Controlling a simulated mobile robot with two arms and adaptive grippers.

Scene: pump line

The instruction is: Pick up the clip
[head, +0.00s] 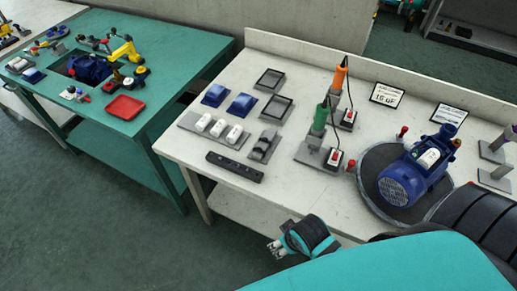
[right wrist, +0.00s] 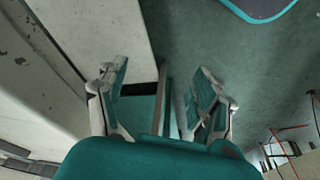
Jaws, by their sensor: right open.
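A grey clip-like part (head: 263,146) sits on a small grey plate on the white table in the head view; I take it for the clip, though it is small and its shape is hard to make out. My right gripper (head: 278,248) is in front of the table's front edge, well apart from this part, with its fingers toward the left. In the right wrist view its two fingers (right wrist: 157,100) are spread with nothing between them. The clip cannot be made out in that view. My left gripper is in neither view.
White cylinders (head: 220,128) on a tray, blue parts (head: 241,106), a black bar (head: 235,167) and empty dark trays surround the clip. Orange and green tools (head: 320,119) stand on holders. A blue pump (head: 416,172) sits on a round turntable. A green table (head: 180,75) stands left.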

